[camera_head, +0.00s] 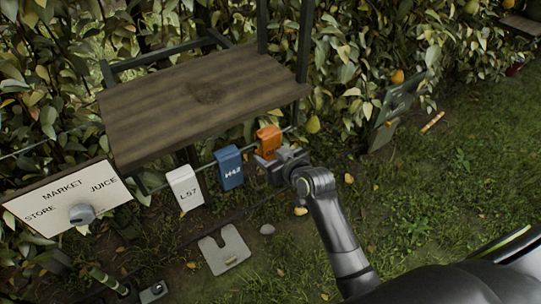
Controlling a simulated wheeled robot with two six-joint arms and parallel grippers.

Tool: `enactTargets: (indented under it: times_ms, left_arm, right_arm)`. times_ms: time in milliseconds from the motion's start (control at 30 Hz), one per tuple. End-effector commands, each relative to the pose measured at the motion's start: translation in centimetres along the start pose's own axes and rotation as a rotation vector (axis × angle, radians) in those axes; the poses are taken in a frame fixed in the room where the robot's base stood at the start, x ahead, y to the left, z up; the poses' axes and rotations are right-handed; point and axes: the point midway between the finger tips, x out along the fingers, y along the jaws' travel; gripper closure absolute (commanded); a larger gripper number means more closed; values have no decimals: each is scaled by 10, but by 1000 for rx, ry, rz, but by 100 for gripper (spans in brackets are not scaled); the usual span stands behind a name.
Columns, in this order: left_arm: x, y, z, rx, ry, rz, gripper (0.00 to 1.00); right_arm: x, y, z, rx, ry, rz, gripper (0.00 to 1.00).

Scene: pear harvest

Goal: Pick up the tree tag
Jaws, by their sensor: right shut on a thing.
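Three tags hang in a row on a thin rail below the wooden shelf. The white tag (185,188) reads L57, the blue tag (229,168) seems to read H42, and the orange tag (268,141) is at the right end. My right gripper (279,163) is at the orange tag and shut on it, covering its lower part. The orange tag is still up at the height of the rail. I cannot tell whether it is clear of the rail. My left gripper is not in view.
A wooden shelf (200,95) on dark posts stands over the tags. A sign board (62,203) with a grey knob reads MARKET, STORE and JUICE. Dense foliage is behind; grass at right is open.

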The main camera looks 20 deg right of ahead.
Motion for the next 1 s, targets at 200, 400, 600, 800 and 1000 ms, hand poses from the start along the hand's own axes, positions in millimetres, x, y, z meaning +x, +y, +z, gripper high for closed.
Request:
enactTargets:
  times_ms: [200,400,600,800,1000]
  left_arm:
    - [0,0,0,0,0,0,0]
    - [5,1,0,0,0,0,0]
    - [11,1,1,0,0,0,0]
    - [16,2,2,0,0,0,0]
    - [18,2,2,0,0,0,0]
  right_arm:
    - [-12,0,-31,-3,8,1,69]
    - [-53,1,-6,0,0,2,69]
    - [-107,1,17,-2,-1,3,69]
    - [-147,0,33,-1,-1,1,69]
    - [-169,0,41,-1,1,1,69]
